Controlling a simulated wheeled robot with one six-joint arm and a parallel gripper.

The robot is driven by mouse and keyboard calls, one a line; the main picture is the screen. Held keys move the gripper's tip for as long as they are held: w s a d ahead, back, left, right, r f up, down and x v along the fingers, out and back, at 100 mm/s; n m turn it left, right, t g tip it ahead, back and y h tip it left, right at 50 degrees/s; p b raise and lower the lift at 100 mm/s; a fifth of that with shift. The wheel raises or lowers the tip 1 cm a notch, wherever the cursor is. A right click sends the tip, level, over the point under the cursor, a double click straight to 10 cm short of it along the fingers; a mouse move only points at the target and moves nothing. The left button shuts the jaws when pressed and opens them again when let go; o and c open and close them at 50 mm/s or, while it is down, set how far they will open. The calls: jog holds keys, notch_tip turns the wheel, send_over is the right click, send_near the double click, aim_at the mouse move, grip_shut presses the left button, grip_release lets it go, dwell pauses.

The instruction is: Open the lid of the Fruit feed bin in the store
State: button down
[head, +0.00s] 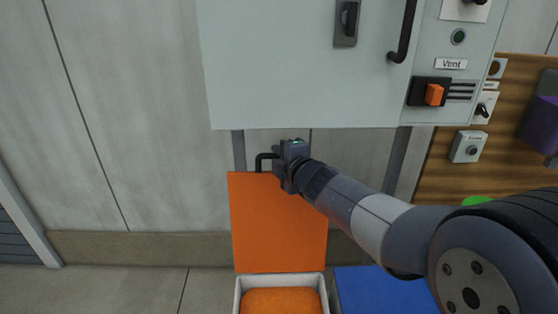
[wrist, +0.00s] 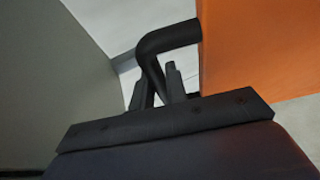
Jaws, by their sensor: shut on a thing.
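An orange lid (head: 270,225) stands upright behind a pale open bin (head: 238,292) with orange contents (head: 280,302), at the bottom of the head view. The lid also shows in the wrist view (wrist: 260,45). A black bar handle (head: 262,158) is on the lid's upper edge; it appears as a bent bar in the wrist view (wrist: 165,38). My gripper (head: 283,165) is shut on this handle, with the bar between its fingers (wrist: 155,84). My gripper hides part of the handle. No name label shows on the bin.
A blue lid or panel (head: 375,290) lies just right of the bin. A grey cabinet (head: 290,65) with a "Vent" label and an orange switch (head: 434,95) hangs above my gripper. A wooden panel (head: 430,165) is at right. The floor at left is clear.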

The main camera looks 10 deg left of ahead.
jog(key=shift+t+y, duration=0.3)
jog(key=shift+t, duration=0.4)
jog(key=shift+s+d+b, duration=0.2)
jog(key=shift+s+b, duration=0.55)
jog(key=shift+b, duration=0.5)
jog(key=shift+s+d+b, duration=0.15)
jog(key=shift+s+b, duration=0.6)
jog(key=shift+b, duration=0.45)
jog(key=shift+s+d+b, duration=0.2)
jog(key=shift+s+b, duration=0.55)
jog(key=shift+b, duration=0.5)
jog(key=shift+s+d+r+n+b, duration=0.2)
jog(key=shift+s+r+n+b, duration=0.15)
jog(key=shift+s+b, duration=0.4)
jog(key=shift+w, duration=0.1)
jog(key=c, duration=1.4)
grip_release()
jog(key=f+p+v, duration=0.1)
jog(key=p+v, duration=0.1)
jog(key=v, duration=0.8)
jog(key=shift+s+d+r, duration=0.25)
jog(key=shift+s+r, duration=0.1)
